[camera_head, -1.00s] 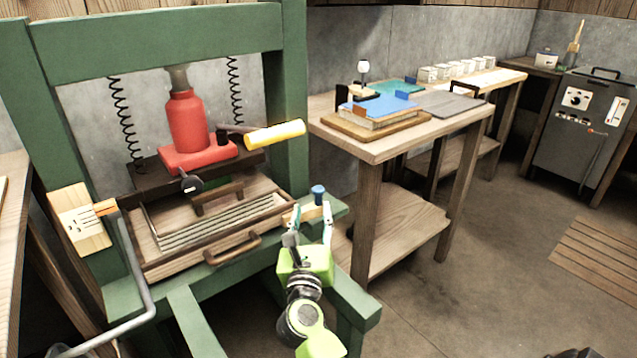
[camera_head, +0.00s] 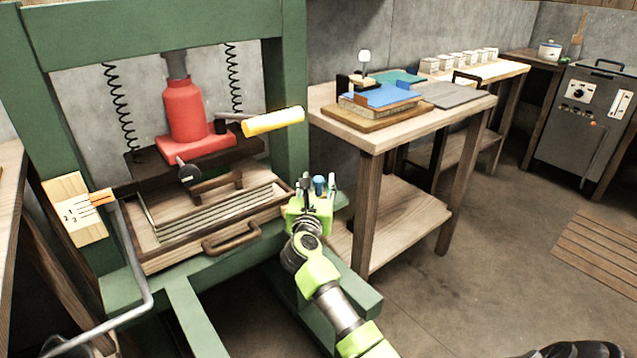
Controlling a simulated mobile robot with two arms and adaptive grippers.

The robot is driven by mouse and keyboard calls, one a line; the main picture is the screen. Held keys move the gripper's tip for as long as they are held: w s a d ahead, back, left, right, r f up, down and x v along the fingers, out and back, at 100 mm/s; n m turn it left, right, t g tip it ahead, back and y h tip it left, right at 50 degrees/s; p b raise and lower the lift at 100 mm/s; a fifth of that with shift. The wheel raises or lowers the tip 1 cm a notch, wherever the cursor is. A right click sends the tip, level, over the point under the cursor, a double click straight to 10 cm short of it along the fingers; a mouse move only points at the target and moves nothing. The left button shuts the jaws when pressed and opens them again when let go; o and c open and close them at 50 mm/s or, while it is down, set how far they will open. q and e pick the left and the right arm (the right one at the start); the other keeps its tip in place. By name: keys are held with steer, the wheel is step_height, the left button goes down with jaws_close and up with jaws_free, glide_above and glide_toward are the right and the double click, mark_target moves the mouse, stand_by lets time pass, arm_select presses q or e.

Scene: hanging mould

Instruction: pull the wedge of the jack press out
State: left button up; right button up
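The green jack press (camera_head: 150,32) stands at the left with a red jack (camera_head: 186,112) inside. A blue knob (camera_head: 319,184) shows at the right end of its lower beam; I take it to belong to the wedge, whose wooden body is now mostly hidden by my gripper. My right gripper (camera_head: 318,187) is at the knob, its fingers apart on either side of it. I cannot see clearly whether they touch it. My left gripper is not in view.
A yellow-handled lever (camera_head: 273,121) juts right from the jack. A grey crank bar (camera_head: 135,260) stands at the front left near a wooden scale plate (camera_head: 75,210). A wooden table (camera_head: 335,112) with a mould stack stands to the right. The floor beyond is open.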

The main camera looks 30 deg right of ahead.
steer(key=shift+w+d, duration=0.35)
steer(key=shift+w, duration=0.05)
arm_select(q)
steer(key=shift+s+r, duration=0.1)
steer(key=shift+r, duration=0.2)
